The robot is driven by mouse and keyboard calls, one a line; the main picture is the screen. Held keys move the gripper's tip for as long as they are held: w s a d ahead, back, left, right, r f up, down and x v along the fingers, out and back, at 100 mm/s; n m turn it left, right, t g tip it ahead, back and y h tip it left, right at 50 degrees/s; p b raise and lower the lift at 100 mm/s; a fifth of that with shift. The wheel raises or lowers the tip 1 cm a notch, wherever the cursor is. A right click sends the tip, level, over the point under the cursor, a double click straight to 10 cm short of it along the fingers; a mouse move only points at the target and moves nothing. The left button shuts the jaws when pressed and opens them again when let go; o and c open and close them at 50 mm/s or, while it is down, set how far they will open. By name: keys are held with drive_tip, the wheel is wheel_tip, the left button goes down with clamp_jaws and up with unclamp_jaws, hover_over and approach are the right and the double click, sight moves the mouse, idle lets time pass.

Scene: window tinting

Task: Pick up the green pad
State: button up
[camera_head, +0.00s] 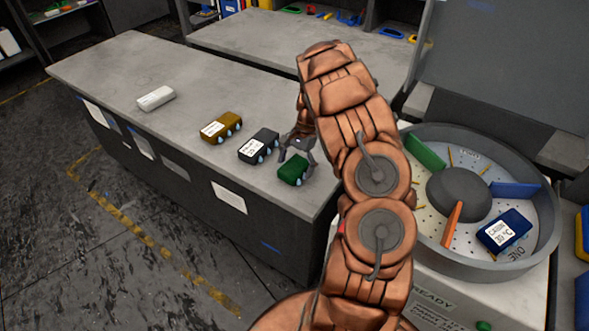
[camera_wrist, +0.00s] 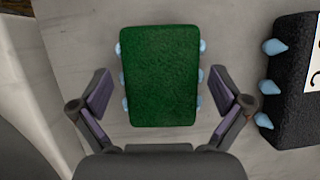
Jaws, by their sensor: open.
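The green pad (camera_head: 293,169) lies on the grey counter near its right end, with pale blue knobs along its sides. In the wrist view the green pad (camera_wrist: 160,75) sits upright in the picture, between and just ahead of the fingers. My gripper (camera_head: 297,147) is at the pad in the head view, above the counter. In the wrist view my gripper (camera_wrist: 161,92) is open, one finger on each side of the pad, with a gap between each finger and the pad. My arm hides part of the counter behind the gripper.
A black pad (camera_head: 259,146) with a white label lies close to the green pad; it shows at the wrist view's right edge (camera_wrist: 294,90). A yellow-brown pad (camera_head: 221,127) and a white block (camera_head: 155,98) lie farther left. A round divided tray (camera_head: 553,225) holding a blue pad (camera_head: 504,230) stands right.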

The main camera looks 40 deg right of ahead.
drive_tip(key=shift+f+b, duration=0.3)
idle(0.5)
drive_tip(key=c, duration=1.3)
